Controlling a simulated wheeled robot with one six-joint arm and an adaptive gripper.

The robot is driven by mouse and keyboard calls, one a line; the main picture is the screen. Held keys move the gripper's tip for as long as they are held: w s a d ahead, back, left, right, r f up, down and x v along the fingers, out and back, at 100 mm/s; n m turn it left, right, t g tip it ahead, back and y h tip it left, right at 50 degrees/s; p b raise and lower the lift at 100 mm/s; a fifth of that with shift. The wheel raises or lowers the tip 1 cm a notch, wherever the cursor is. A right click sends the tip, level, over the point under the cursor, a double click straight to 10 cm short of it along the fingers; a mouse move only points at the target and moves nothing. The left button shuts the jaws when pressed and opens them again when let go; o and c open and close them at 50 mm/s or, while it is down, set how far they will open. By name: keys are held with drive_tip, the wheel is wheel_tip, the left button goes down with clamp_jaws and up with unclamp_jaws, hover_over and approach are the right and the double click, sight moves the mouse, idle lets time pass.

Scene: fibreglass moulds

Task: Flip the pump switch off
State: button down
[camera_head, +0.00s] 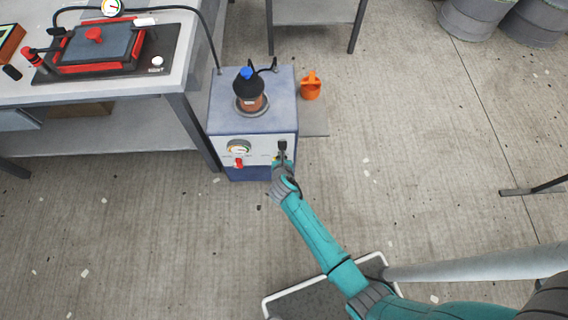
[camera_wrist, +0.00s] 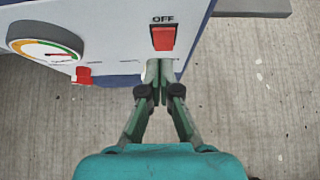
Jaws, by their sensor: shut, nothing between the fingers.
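The pump switch (camera_wrist: 163,38) is a red rocker set in the pump's pale front panel, with the word OFF printed above it in the wrist view. My gripper (camera_wrist: 158,72) is shut and empty, its fingertips close together just below the switch's lower edge. I cannot tell whether they touch the panel. In the head view my gripper (camera_head: 281,160) is at the right part of the front of the pump box (camera_head: 223,115). A small dark part shows just above it there; the red rocker cannot be made out.
A round gauge (camera_wrist: 45,48) and a red knob (camera_wrist: 83,75) are left of the switch on the panel. A dark-topped pot (camera_head: 250,92) stands on the pump. An orange jug (camera_head: 311,86) is behind right. A workbench (camera_head: 150,78) stands left.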

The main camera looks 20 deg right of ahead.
drive_tip(key=w+r+v, duration=0.1)
drive_tip(key=v, duration=0.7)
drive_tip(key=shift+d+r, duration=0.15)
drive_tip(key=shift+r, duration=0.15)
drive_tip(key=s+d+r+m+t+y, duration=0.1)
drive_tip(key=s+r+m+y, duration=0.15)
drive_tip(key=s+m, duration=0.7)
drive_tip(key=s+d+r+m+t+y, duration=0.1)
drive_tip(key=s+d+r+m, duration=0.3)
drive_tip(key=s, duration=1)
drive_tip(key=s+r+m+t, duration=0.1)
drive_tip(key=s+r+m, duration=0.6)
drive_tip(key=r+m, duration=0.2)
drive_tip(key=s+a+r+m+t, duration=0.1)
drive_tip(key=s+r+m+t, duration=0.1)
drive_tip(key=s+r+m, duration=0.5)
wheel_tip(320, 180, up, 3)
drive_tip(key=m, duration=0.3)
drive_tip(key=shift+r, duration=0.2)
drive_tip(key=shift+a, duration=0.1)
